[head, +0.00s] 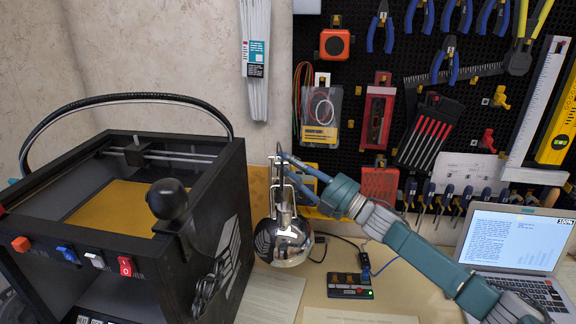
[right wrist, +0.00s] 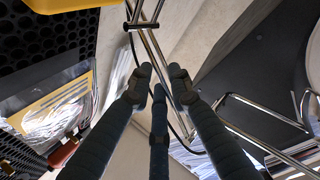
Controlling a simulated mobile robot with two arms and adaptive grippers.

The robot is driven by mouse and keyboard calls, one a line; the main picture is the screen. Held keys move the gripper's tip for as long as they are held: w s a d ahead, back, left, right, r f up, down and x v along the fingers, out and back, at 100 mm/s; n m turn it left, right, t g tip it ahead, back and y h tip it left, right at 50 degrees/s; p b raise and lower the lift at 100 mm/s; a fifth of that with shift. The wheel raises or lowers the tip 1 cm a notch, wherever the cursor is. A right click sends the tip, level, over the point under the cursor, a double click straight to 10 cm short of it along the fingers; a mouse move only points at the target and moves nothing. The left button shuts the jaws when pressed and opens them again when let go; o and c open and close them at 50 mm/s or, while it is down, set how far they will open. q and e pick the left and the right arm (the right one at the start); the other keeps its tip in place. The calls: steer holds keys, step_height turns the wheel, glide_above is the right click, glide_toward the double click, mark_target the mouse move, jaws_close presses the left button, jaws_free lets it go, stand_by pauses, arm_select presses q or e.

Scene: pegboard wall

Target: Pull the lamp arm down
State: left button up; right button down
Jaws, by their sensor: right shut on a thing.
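The lamp's chrome head (head: 286,243) hangs low beside the 3D printer in the head view. Its thin metal lamp arm (head: 278,200) rises from it, nearly upright. My right gripper (head: 287,168) reaches in from the right, its blue fingers closed at the upper part of the lamp arm. In the right wrist view the fingertips (right wrist: 160,78) come together at the chrome rods of the lamp arm (right wrist: 150,38); the exact contact is hard to see. The lamp's base is not clearly visible. My left gripper is out of view.
A black 3D printer (head: 225,205) fills the left. A tool pegboard (head: 350,120) stands behind my right arm. A laptop (head: 515,245) is at the right. A small black box with cables (head: 350,288) lies on the desk below my arm.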

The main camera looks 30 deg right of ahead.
steer(key=c, duration=1.8)
jaws_free()
steer(key=shift+d, duration=0.1)
steer(key=shift+s, duration=0.1)
steer(key=v, duration=1.2)
